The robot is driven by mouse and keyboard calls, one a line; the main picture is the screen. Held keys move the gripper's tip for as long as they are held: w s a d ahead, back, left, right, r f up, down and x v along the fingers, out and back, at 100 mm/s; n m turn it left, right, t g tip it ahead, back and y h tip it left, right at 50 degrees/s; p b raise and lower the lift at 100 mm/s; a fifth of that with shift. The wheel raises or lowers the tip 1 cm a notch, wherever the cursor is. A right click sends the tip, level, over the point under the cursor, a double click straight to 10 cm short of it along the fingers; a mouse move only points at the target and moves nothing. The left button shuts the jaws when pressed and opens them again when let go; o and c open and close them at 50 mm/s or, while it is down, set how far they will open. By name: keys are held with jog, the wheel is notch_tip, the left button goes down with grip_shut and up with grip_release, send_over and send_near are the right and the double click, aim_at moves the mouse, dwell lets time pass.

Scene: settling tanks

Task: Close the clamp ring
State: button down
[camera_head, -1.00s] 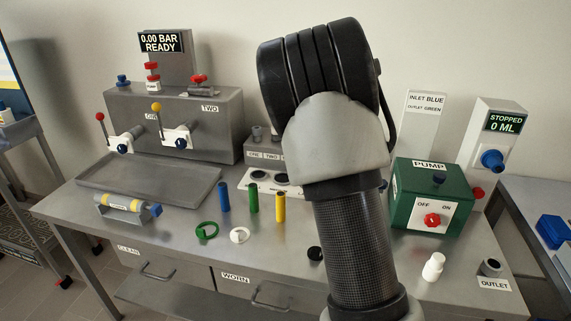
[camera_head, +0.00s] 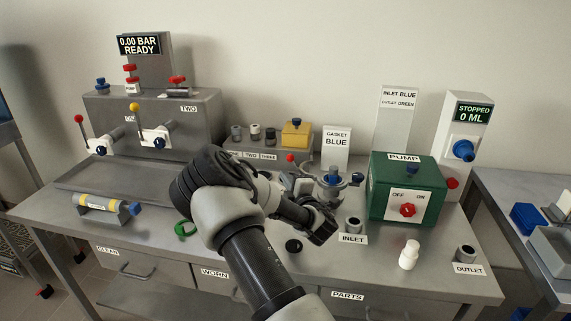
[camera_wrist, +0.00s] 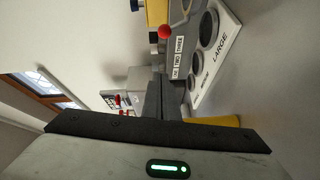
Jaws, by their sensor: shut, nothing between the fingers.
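A metal housing (camera_head: 333,190) with a blue knob on top stands left of the green pump, behind my arm. A metal band with side lugs seems to sit around it; that is likely the clamp ring, but I cannot tell how far it is open. A red ball (camera_head: 290,158) shows to its left, and a red ball also shows in the wrist view (camera_wrist: 165,32).
The green pump (camera_head: 402,188) stands to the right, with the inlet port (camera_head: 352,226) and a white bottle (camera_head: 409,255) near it. A black disc (camera_head: 293,245) lies below my gripper.

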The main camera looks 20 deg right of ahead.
jog(key=w+d+f, duration=0.1)
jog(key=w+d, duration=0.3)
jog(key=w, duration=0.6)
jog(key=shift+w+d+f, duration=0.15)
jog(key=shift+w+d, duration=0.15)
jog(key=shift+w, duration=0.05)
jog(key=shift+a, duration=0.15)
